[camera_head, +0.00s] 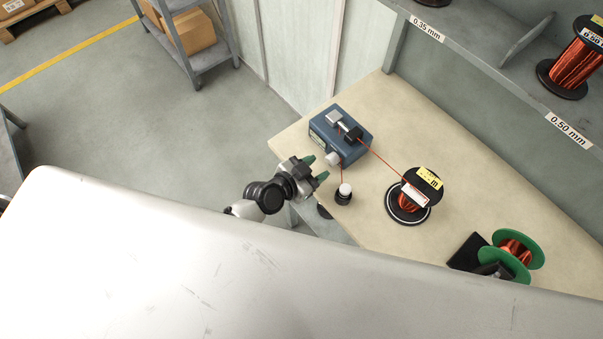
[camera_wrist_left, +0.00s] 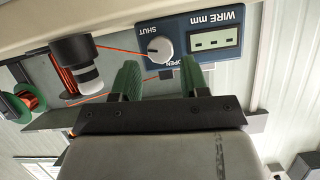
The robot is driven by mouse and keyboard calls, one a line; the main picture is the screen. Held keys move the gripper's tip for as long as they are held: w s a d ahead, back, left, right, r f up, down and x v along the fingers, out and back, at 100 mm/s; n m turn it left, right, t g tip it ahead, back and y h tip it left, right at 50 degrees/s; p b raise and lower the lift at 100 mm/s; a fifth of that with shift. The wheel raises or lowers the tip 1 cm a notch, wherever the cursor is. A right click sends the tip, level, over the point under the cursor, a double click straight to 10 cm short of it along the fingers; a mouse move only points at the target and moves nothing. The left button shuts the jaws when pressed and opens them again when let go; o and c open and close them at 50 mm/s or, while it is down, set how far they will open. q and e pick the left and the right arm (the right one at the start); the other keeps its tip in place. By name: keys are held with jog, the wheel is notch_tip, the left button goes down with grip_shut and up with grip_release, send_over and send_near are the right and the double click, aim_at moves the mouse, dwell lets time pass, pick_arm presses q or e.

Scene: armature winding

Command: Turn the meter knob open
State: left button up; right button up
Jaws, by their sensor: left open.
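The blue wire meter (camera_head: 327,133) sits on the bench, with its white round knob (camera_head: 333,159) on the side facing my left gripper. The knob's exact setting is hard to read. My left gripper (camera_head: 316,168) is open and empty, its green fingers pointing at the knob. In the left wrist view the gripper (camera_wrist_left: 160,76) has the knob just beyond and between its fingertips, apparently apart from them. My right gripper is not in view.
A red wire runs from the meter to a black copper spool (camera_head: 408,203). A white-topped black post (camera_head: 344,191) stands close to my left gripper. A green-flanged spool (camera_head: 514,254) is at the right. A shelf (camera_head: 480,60) overhangs the bench's back.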

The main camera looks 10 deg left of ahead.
pick_arm(q)
jog(key=v, duration=0.6)
jog(key=shift+s+a, duration=0.25)
jog(key=shift+s, duration=0.05)
jog(key=shift+r, duration=0.1)
